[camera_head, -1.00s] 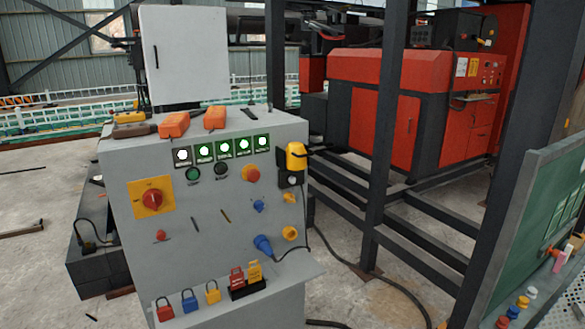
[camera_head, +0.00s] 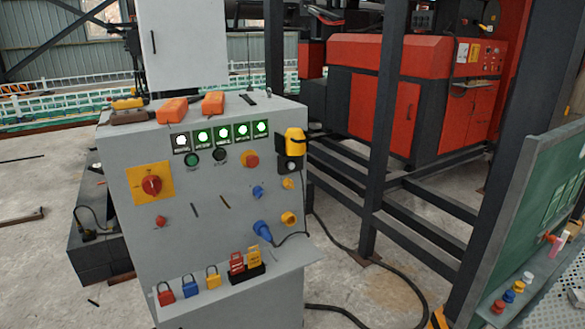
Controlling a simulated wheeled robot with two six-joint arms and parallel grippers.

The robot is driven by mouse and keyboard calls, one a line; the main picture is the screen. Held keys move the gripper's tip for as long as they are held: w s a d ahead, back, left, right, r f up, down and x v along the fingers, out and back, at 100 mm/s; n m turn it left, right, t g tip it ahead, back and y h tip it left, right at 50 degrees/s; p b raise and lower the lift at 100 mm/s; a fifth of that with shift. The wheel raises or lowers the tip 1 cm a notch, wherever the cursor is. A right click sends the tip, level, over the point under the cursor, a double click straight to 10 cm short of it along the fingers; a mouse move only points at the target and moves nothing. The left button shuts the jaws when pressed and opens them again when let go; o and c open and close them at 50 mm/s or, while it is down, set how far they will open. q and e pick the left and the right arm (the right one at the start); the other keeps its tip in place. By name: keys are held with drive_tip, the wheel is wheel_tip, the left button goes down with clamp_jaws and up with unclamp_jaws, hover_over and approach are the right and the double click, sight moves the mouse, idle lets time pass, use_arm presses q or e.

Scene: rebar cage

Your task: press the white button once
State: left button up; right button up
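A grey control console (camera_head: 215,240) stands left of centre with a sloped front panel. A row of round lamps or buttons on dark label plates runs along its top. The leftmost one (camera_head: 181,141) looks white, and the others glow white-green. A small pale round face (camera_head: 288,168) shows on a dark box under a yellow device (camera_head: 294,142). I cannot tell for sure which is the white button. Neither gripper is in view.
Orange devices (camera_head: 172,110) lie on the console top. Dark steel posts (camera_head: 388,120) and rails stand to the right, before a red machine (camera_head: 380,85). A green board (camera_head: 530,210) is at the right edge. A cable crosses the floor.

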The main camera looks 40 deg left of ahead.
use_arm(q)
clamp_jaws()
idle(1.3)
